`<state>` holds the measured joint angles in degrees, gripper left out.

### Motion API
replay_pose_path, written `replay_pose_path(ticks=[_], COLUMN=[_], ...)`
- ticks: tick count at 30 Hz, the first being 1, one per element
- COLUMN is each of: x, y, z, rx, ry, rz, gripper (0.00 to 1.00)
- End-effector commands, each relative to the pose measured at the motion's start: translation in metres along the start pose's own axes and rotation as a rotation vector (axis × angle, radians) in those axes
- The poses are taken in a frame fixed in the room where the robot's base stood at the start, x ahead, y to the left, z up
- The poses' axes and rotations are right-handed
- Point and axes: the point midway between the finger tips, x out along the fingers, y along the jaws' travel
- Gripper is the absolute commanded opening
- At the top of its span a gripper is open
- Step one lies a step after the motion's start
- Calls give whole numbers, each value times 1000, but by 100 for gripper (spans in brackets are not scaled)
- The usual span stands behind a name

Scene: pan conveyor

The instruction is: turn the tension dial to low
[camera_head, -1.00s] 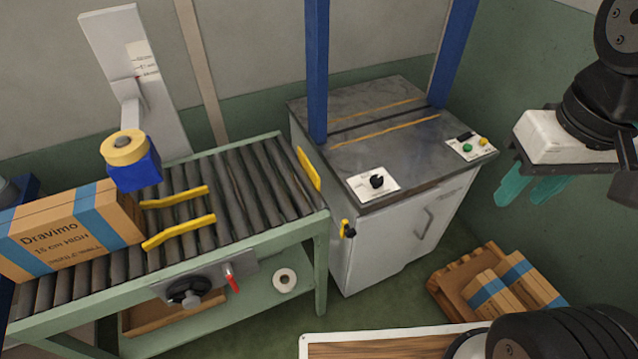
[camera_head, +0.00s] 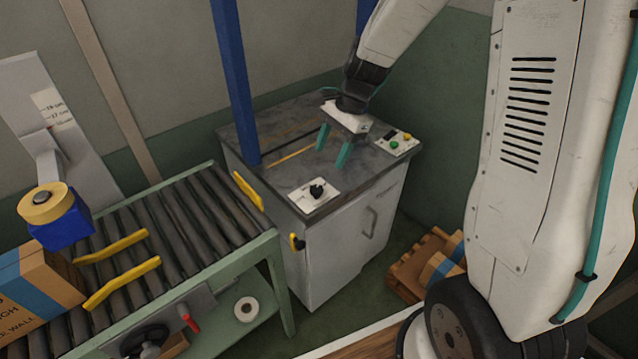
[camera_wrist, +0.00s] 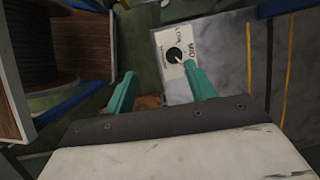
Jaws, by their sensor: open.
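The tension dial (camera_head: 316,190) is a black knob on a white plate (camera_head: 304,199) at the front left corner of the grey machine top. It also shows in the wrist view (camera_wrist: 175,55), with "MID" and part of another label legible on its plate (camera_wrist: 163,40); the pointer's exact setting is hard to read. My gripper (camera_head: 332,152) has two teal fingers, spread apart and empty. It is above the machine top, behind and slightly right of the dial, not touching it. In the wrist view the dial lies beyond the fingertips, nearer the right finger.
A panel with green and yellow buttons (camera_head: 395,143) sits right of my gripper. A blue post (camera_head: 236,80) rises at the machine's left. The roller conveyor (camera_head: 190,225) with yellow guides (camera_head: 120,282) and a carton (camera_head: 38,295) stands at left. Boxes on a pallet (camera_head: 425,265) lie at right.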

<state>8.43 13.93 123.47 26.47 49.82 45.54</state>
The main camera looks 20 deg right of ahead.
Motion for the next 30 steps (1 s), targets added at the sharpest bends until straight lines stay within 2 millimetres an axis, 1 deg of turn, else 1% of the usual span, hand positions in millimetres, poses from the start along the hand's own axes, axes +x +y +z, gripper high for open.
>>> replay_pose_path(ticks=[1,3,6,9,14,18,24,30], x=[16,30,45,54,74,97,123,131], y=[-7,-14,-20,-23,-23,-24,-24,-24], z=[-12,-24,-34,-39,-40,-38,-37,-37], rx=[66,141,214,249,258,255,255,253], ry=[-13,-24,-34,-38,-40,-40,-39,-38], rz=[4,1,-1,-2,0,1,-1,-3], gripper=[55,55,55,55,55,55,55,55])
